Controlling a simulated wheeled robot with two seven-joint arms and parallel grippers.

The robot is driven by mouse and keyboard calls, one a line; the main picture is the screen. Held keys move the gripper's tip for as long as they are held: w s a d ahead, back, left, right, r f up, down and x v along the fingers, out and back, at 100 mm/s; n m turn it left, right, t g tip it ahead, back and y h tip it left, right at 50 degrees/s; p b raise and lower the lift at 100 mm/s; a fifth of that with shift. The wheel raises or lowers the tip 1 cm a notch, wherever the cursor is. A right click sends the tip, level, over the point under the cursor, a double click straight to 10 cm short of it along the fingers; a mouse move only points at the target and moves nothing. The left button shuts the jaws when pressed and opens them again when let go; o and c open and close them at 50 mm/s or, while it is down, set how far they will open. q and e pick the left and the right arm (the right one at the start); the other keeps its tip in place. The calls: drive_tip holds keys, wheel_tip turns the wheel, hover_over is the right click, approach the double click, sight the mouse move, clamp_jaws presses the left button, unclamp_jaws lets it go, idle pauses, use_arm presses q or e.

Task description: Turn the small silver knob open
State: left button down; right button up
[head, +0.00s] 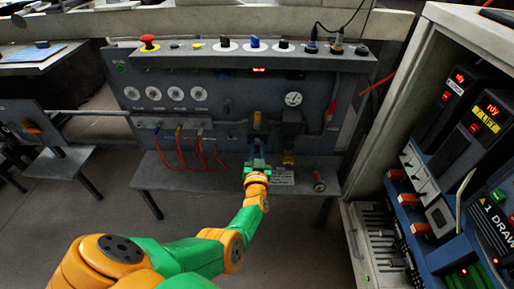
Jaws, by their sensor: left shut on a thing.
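My left gripper (257,152) is at the lower front of the grey machine panel (215,130), just below a yellow handle (257,117). It is shut on a small part there, which looks to be the small silver knob. The fingers and wrist hide nearly all of the knob, so its turned position cannot be told. My right gripper is not in view.
A round gauge (293,99) sits to the right above a dark fitting. Red cables (182,150) hang at the left of my gripper. A row of buttons (254,43) lines the panel's top. A drive cabinet (440,150) stands at the right.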

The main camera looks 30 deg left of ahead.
use_arm(q)
drive_tip(key=m, duration=0.2)
drive_tip(key=shift+m, duration=0.4)
drive_tip(key=m, duration=0.6)
drive_tip(key=shift+m, duration=1.1)
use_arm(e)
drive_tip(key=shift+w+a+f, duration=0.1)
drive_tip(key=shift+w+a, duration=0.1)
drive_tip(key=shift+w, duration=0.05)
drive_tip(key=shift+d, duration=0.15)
use_arm(q)
drive_tip(key=c, duration=0.8)
unclamp_jaws()
drive_tip(key=shift+o, duration=0.2)
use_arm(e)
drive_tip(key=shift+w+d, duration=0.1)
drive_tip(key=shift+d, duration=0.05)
